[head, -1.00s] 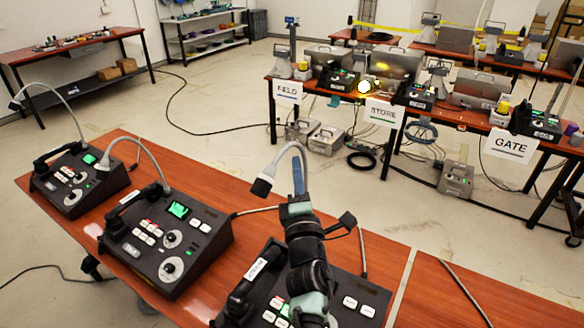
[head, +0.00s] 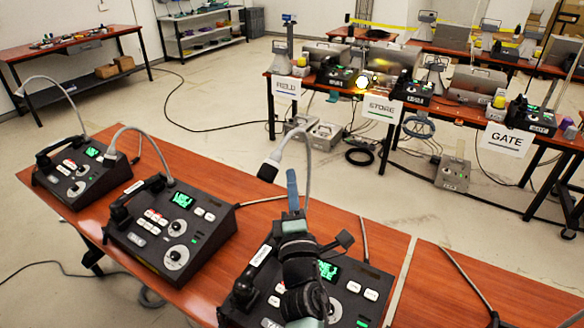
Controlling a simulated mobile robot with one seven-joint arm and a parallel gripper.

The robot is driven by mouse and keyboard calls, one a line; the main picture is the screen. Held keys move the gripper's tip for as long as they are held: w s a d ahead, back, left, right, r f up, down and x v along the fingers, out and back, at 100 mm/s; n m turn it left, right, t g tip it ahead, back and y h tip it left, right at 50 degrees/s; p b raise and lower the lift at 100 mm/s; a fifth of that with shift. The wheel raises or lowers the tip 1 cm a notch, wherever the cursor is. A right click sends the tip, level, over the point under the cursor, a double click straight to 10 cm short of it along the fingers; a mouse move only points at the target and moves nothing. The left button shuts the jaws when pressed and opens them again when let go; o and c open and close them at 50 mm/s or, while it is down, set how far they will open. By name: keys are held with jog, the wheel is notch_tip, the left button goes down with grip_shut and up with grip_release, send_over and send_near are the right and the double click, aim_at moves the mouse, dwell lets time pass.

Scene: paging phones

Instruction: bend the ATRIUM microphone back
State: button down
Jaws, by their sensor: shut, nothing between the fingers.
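Three dark paging consoles stand on the near wooden table: left (head: 82,178), middle (head: 160,250) and right (head: 372,292). Each has a gooseneck microphone. Their name labels are too small to read, so I cannot tell which is ATRIUM. The right console's grey microphone stalk (head: 308,150) arches up and left to its pale head (head: 268,171), which hangs down. My gripper (head: 292,182) is shut and empty, just left of that stalk in the picture; I cannot tell whether they touch. My arm hides much of the right console and the stalk's base.
A bare stalk or cable (head: 465,280) rises at the right over the adjoining table (head: 540,308). Across the aisle, a long table holds devices above the FIELD, STORE (head: 382,108) and GATE (head: 507,139) signs.

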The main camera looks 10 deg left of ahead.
jog(key=v, duration=0.5)
jog(key=shift+d+f+p, duration=0.3)
jog(key=shift+d+f, duration=0.05)
jog(key=shift+f, duration=0.05)
jog(key=shift+s, duration=0.15)
jog(key=shift+r, duration=0.1)
